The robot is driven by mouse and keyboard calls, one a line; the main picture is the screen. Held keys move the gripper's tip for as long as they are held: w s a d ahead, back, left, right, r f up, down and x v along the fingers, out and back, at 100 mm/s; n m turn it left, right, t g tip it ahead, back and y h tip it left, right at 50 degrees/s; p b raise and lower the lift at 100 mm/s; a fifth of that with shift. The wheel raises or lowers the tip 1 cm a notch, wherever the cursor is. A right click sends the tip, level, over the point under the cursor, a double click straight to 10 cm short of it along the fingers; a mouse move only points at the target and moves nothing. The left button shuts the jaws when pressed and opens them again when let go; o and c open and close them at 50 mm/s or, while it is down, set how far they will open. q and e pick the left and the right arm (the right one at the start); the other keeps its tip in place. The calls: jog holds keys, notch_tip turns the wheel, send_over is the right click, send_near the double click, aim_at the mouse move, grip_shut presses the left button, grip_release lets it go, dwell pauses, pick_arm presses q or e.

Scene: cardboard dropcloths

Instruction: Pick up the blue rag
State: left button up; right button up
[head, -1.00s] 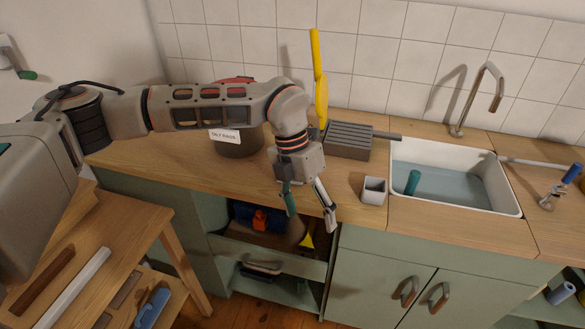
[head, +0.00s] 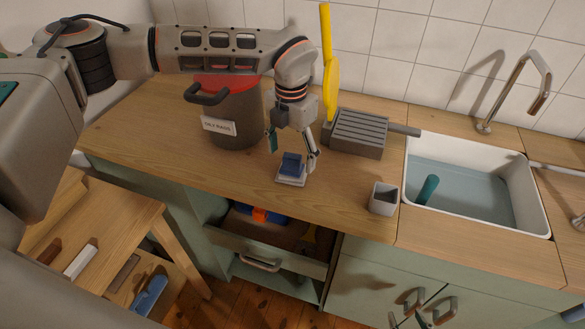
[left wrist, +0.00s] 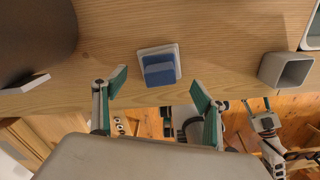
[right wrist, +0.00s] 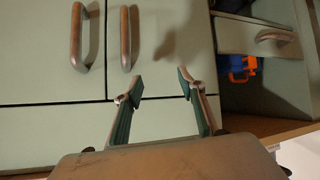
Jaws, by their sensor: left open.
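The blue rag (head: 292,163) looks like a small folded block on a white dish or pad (head: 289,181), on the wooden counter near its front edge. In the left wrist view the rag (left wrist: 158,72) lies beyond the fingertips, roughly centred between them. My left gripper (head: 292,154) is open and empty, pointing down above and around the rag in the head view; contact is not visible. Its two fingers also show spread in the left wrist view (left wrist: 160,90). My right gripper (right wrist: 160,86) is open and empty, in front of the green cabinet doors.
A dark bin with a red lid and a label (head: 218,126) stands left of the rag. A slatted grey block (head: 357,137), a grey cup (head: 384,200) and the sink (head: 468,152) are to the right. A drawer (head: 262,252) stands open below the counter.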

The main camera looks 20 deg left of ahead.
aim_at(292, 156)
pick_arm(q)
jog(key=shift+w+f, duration=0.15)
jog(key=shift+f, duration=1.85)
jog(key=c, duration=0.9)
jog(key=shift+r, duration=0.15)
notch_tip(292, 156, up, 20)
jog(key=shift+f+b, duration=0.1)
jog(key=shift+b, duration=0.2)
